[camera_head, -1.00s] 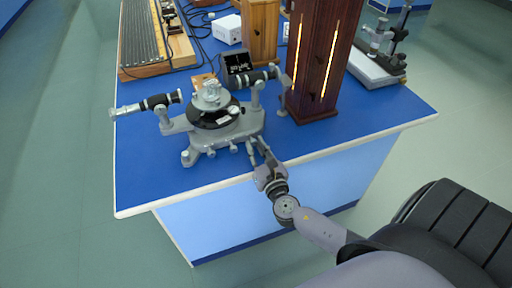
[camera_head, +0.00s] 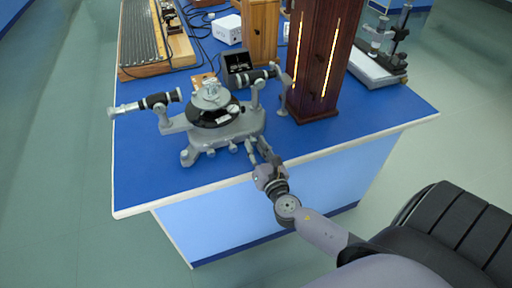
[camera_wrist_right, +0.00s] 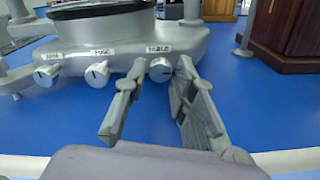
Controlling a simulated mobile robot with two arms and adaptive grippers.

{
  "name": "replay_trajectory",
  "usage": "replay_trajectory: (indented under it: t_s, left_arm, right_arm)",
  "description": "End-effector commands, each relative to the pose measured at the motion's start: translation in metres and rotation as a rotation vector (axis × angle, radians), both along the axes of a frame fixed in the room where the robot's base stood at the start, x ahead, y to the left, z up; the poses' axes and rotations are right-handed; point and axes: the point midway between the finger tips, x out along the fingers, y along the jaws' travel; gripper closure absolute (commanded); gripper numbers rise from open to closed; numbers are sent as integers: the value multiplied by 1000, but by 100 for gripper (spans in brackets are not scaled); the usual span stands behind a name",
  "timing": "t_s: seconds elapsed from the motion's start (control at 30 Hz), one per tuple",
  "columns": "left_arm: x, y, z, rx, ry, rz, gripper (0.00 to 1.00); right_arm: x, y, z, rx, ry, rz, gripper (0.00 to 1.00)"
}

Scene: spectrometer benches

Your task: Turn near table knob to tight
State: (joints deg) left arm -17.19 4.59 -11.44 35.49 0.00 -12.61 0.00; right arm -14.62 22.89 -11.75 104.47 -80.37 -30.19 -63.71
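A grey spectrometer (camera_head: 212,130) stands on the blue bench. In the right wrist view, its base carries a row of three labelled knobs: a left knob (camera_wrist_right: 46,75), a middle knob (camera_wrist_right: 97,74) and a right knob (camera_wrist_right: 160,69). The right knob's small label is blurred; it may read TABLE or SCALE. My right gripper (camera_head: 257,144) is at the front right of the base. In the wrist view, the gripper (camera_wrist_right: 160,66) is open, its fingertips on either side of the right knob with gaps showing. My left gripper is not in view.
A tall dark wooden lamp box (camera_head: 321,60) with glowing slits stands right of the spectrometer. A small black box (camera_head: 238,63) and a white box (camera_head: 227,29) are behind. The bench's front edge (camera_head: 205,198) passes under my right wrist.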

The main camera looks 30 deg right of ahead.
Motion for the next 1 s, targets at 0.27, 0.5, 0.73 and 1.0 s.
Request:
replay_trajectory:
  t_s: [0.27,0.5,0.73,1.0]
  left_arm:
    - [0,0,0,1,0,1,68]
    - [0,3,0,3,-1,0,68]
    - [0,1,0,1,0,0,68]
    - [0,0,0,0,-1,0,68]
  right_arm:
    - [0,0,0,-1,0,0,61]
    - [-2,0,0,-2,0,0,61]
    - [-33,8,-1,-1,4,1,61]
    - [-88,21,-1,0,4,1,61]
